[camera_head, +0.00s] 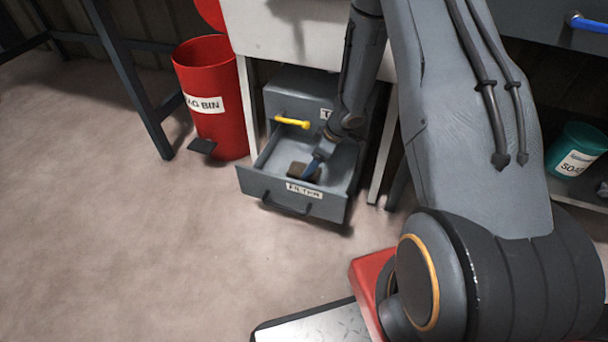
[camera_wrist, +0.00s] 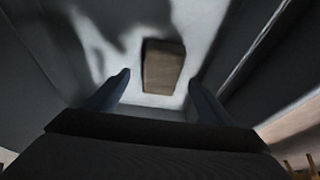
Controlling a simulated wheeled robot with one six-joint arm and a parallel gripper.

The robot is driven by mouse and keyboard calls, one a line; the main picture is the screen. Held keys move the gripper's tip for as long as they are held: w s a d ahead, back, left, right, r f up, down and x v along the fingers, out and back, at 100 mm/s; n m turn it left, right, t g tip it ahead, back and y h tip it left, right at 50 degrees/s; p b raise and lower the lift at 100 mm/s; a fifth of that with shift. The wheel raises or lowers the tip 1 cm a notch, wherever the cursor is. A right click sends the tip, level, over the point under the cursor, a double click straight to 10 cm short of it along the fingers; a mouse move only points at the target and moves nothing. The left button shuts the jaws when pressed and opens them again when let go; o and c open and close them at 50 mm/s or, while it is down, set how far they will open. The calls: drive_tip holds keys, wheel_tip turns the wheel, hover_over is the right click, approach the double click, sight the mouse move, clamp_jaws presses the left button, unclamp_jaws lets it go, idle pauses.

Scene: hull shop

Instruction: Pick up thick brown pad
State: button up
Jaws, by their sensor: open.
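The thick brown pad (camera_head: 297,170) lies inside the open lower drawer labelled FILTER (camera_head: 262,187). It also shows in the wrist view (camera_wrist: 164,67) as a brown block on the pale drawer floor, beyond my fingertips and roughly centred between them. My gripper (camera_head: 312,170) reaches down into the drawer, next to the pad in the head view. In the wrist view my gripper (camera_wrist: 158,88) has its two blue fingers spread apart with nothing between them. I cannot tell the exact height of the fingertips above the drawer floor.
Drawer walls stand close around my gripper. The yellow handle (camera_head: 292,122) of the drawer above is near my wrist. A red bin (camera_head: 213,120) stands to the left, with a dark pedal at its base. A teal soap tub (camera_head: 577,148) sits at right. The floor in front is open.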

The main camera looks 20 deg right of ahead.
sight(294, 171)
drive_tip(key=b+x, duration=0.3)
drive_tip(key=x, duration=0.2)
drive_tip(key=shift+a, duration=0.2)
drive_tip(key=shift+s+r, duration=0.1)
drive_tip(key=c, duration=1.2)
